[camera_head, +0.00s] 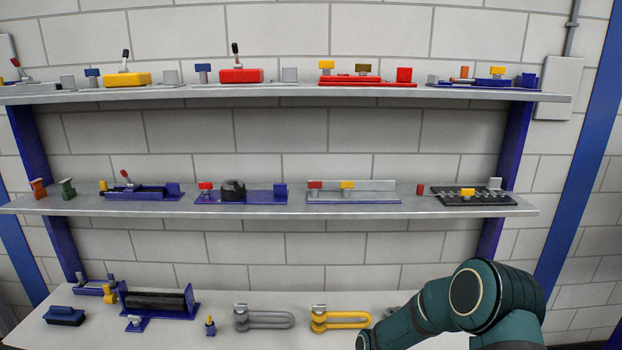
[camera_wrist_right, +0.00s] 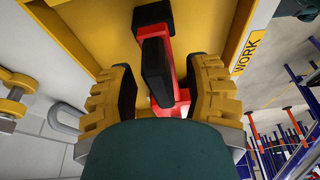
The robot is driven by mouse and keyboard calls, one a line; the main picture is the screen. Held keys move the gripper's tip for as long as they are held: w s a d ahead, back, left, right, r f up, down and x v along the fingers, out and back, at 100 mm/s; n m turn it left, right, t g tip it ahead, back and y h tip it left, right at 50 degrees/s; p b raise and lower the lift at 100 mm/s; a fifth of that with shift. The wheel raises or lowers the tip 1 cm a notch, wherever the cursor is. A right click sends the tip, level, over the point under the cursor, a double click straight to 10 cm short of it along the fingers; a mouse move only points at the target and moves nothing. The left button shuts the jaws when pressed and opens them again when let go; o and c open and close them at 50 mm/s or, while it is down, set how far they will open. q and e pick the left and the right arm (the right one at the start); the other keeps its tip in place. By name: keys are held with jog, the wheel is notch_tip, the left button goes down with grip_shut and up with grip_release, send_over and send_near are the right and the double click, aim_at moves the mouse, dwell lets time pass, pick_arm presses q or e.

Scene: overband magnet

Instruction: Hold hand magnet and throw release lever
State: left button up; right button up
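In the right wrist view, a red lever (camera_wrist_right: 179,92) with a black handle (camera_wrist_right: 156,70) stands in front of a yellow housing (camera_wrist_right: 95,18) marked WORK. My right gripper (camera_wrist_right: 163,82) has its two yellow fingers spread on either side of the lever and handle. A gap shows beside the lever, so it is open around it, not clamped. My right arm's dark green wrist covers the lower middle of that view. In the head view my right arm comes in at the lower right, with its gripper hidden. My left gripper is not in view. I cannot identify the hand magnet for certain.
In the head view, an upper shelf (camera_head: 300,92) and a middle shelf (camera_head: 260,211) hold several small fixtures. A white bench (camera_head: 265,301) below carries a grey shackle (camera_head: 262,319) and a yellow shackle (camera_head: 341,320). Blue and red racks (camera_wrist_right: 297,130) stand far off in the wrist view.

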jog(key=shift+r, duration=0.1)
jog(key=a+p+v, duration=0.2)
jog(key=p+v, duration=0.2)
jog(key=v, duration=1.5)
jog(key=shift+r, duration=0.55)
